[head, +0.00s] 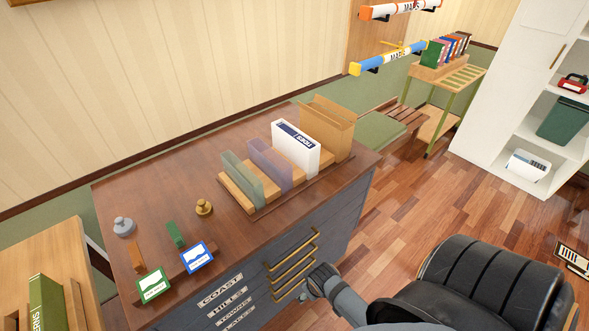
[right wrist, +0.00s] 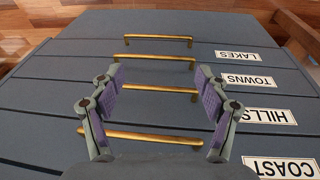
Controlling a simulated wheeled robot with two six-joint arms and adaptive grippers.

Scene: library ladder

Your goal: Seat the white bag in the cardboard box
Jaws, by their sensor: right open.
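I cannot make out a white bag for certain. A white upright box-like holder (head: 296,149) with a dark label stands in the wooden rack on the dark cabinet. A tan, cardboard-coloured open-topped box (head: 328,127) stands right behind it at the rack's far end; its inside is hidden. My right gripper (right wrist: 160,77) is open and empty in front of the cabinet's drawers, with brass handles (right wrist: 155,58) seen between and beyond its fingers. In the head view, the right gripper (head: 316,281) is low beside the drawer handles. My left gripper is not in view.
The cabinet top (head: 150,200) also holds a grey-green holder (head: 240,178), a purple holder (head: 270,163), a brass knob-like weight (head: 204,207) and a grey one (head: 123,226). A black chair (head: 490,285) is at lower right. White shelves (head: 500,110) stand beyond open floor.

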